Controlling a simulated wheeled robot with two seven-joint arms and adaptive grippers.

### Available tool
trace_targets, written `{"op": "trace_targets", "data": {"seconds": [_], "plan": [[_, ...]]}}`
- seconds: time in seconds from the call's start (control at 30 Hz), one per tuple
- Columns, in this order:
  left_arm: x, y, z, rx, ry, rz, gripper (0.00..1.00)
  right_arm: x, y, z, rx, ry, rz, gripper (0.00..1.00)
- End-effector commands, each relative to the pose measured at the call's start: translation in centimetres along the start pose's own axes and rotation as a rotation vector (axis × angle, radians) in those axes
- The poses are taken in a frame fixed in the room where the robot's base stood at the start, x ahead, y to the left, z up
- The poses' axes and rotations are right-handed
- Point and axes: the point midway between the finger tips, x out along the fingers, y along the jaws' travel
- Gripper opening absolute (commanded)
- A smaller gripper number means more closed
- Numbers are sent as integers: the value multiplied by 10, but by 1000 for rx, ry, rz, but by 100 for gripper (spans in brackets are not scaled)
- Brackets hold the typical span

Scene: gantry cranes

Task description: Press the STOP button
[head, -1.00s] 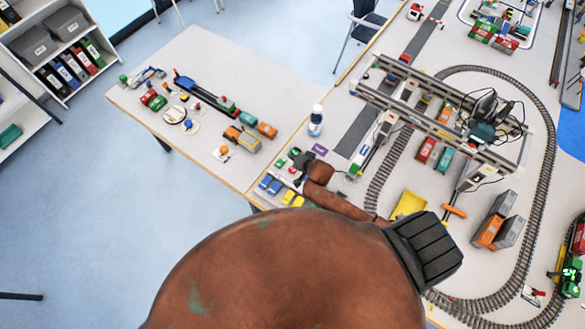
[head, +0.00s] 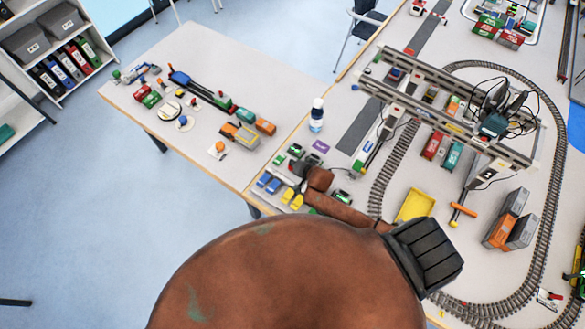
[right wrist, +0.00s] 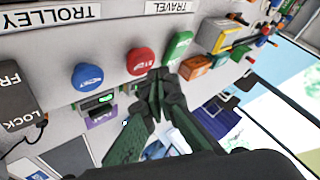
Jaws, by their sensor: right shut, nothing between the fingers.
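The red STOP button (right wrist: 140,61) is a round cap on a light panel in the right wrist view. A blue RESET button (right wrist: 87,75) is left of it and a green button (right wrist: 178,45) is right of it. My right gripper (right wrist: 155,78) is shut and empty, with its dark fingertips close to the lower right edge of the red cap. I cannot tell whether they touch it. In the head view my right gripper (head: 298,169) is small, beyond my brown arm. The STOP button cannot be made out there. My left gripper is not in view.
A dark lock box (right wrist: 17,90) stands left of the buttons. TROLLEY (right wrist: 50,15) and TRAVEL (right wrist: 168,6) labels lie above.

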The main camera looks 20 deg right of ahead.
Motion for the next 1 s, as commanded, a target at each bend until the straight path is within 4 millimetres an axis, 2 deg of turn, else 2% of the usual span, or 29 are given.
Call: {"op": "trace_targets", "data": {"seconds": [1.0], "plan": [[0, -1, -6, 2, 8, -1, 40, 0, 0, 0, -1, 0, 0, 0]]}}
